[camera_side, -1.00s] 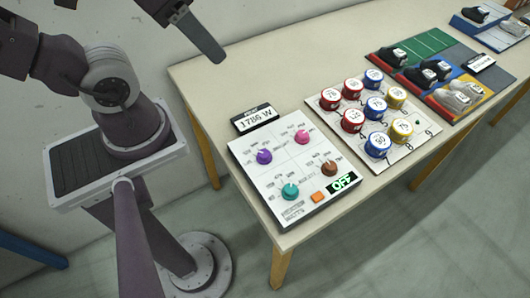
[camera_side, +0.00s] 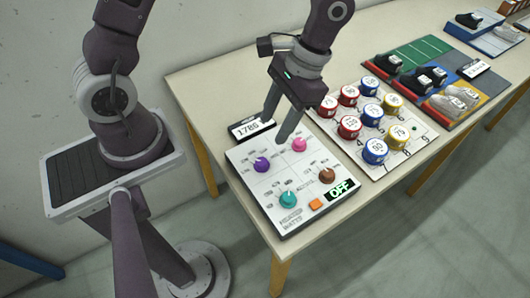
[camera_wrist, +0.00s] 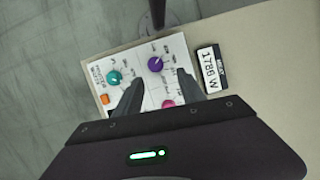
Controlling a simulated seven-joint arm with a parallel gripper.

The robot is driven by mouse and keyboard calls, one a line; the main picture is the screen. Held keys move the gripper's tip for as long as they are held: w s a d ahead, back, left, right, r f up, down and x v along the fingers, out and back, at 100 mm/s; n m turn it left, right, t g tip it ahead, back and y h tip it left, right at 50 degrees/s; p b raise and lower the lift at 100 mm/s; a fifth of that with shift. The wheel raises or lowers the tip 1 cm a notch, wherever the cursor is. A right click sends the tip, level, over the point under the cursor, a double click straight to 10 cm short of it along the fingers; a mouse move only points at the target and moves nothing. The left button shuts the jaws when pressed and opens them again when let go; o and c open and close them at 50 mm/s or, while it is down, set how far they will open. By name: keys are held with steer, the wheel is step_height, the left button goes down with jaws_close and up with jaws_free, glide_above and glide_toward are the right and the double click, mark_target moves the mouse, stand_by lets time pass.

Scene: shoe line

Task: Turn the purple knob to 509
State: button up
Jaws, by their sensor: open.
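The purple knob (camera_side: 261,165) is at the upper left of a white control panel (camera_side: 248,198), with printed labels around it too small to read. It also shows in the wrist view (camera_wrist: 156,64), ahead of the fingertips. My gripper (camera_side: 277,127) is open and empty above the panel's back edge, its fingers apart, near the purple and pink knobs and touching neither. In the wrist view my gripper's two fingers (camera_wrist: 160,84) reach toward the panel. A display sign (camera_wrist: 209,69) beside the panel reads 1786 W. A green display (camera_side: 341,188) on the panel reads OFF.
The panel also carries a pink knob (camera_side: 299,145), a teal knob (camera_side: 288,200), a brown knob (camera_side: 327,175) and an orange button (camera_side: 316,204). A numbered board with several red, blue and yellow cans (camera_side: 375,151) stands to the right. Shoes on coloured mats (camera_side: 418,55) lie farther back.

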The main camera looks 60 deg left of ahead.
mark_target(261, 161)
steer(key=shift+g, duration=0.5)
steer(key=x, duration=0.6)
steer(key=d+x, duration=0.1)
steer(key=x, duration=0.2)
steer(key=shift+w+f, duration=0.3)
jaws_close()
